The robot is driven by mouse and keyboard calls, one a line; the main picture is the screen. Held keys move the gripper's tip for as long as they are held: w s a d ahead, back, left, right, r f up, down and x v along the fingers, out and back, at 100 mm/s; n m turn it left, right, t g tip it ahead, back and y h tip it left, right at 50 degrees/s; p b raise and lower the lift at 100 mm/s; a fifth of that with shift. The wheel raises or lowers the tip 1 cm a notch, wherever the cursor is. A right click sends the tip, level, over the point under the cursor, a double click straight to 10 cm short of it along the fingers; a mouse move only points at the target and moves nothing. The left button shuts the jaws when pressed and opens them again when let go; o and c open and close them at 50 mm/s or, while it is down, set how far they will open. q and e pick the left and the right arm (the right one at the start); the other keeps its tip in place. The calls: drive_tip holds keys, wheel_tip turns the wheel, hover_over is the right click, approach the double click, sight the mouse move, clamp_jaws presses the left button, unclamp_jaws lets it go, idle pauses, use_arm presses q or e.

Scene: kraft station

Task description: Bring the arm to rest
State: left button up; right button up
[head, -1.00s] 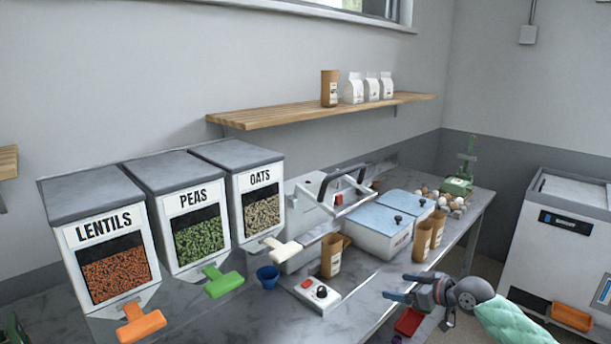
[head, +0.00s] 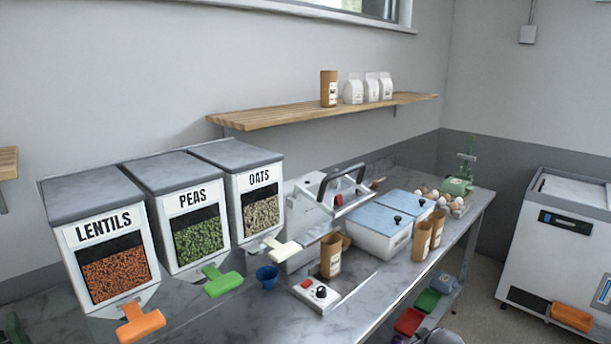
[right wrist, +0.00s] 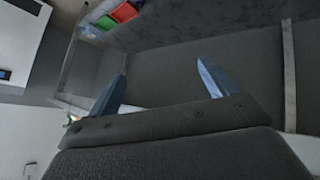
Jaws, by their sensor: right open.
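My right gripper (right wrist: 162,72) shows in the right wrist view with its two blue fingers spread apart and nothing between them. It hangs below the worktop, facing the dark underside area of the bench. In the head view only a grey part of my right arm shows at the bottom edge, right of the bench; its gripper is out of that picture. My left gripper is in neither view.
A white cabinet (head: 555,240) stands right.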

drive_tip(key=s+a+f+m+g, duration=0.15)
drive_tip(key=s+a+f, duration=0.25)
drive_tip(key=s+f, duration=0.7)
drive_tip(key=s+a+f+m+g, duration=0.1)
drive_tip(key=s+a+f+g, duration=0.25)
drive_tip(key=s+f, duration=0.75)
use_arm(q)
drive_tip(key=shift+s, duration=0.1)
use_arm(e)
drive_tip(key=s+a+f, duration=0.3)
drive_tip(key=s+f, duration=0.1)
drive_tip(key=s, duration=0.4)
drive_tip(key=s+a+f+g, duration=0.1)
drive_tip(key=s+a+f, duration=0.2)
drive_tip(key=s, duration=0.5)
drive_tip(key=s+a+f+g, duration=0.1)
drive_tip(key=s+a+f, duration=0.2)
drive_tip(key=s+f, duration=0.2)
drive_tip(key=s, duration=0.3)
drive_tip(key=shift+a+m+y, duration=0.2)
drive_tip(key=shift+m+y, duration=0.15)
drive_tip(key=shift+y, duration=0.05)
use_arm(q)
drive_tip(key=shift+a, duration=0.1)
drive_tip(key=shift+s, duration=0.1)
use_arm(e)
drive_tip(key=shift+w, duration=0.1)
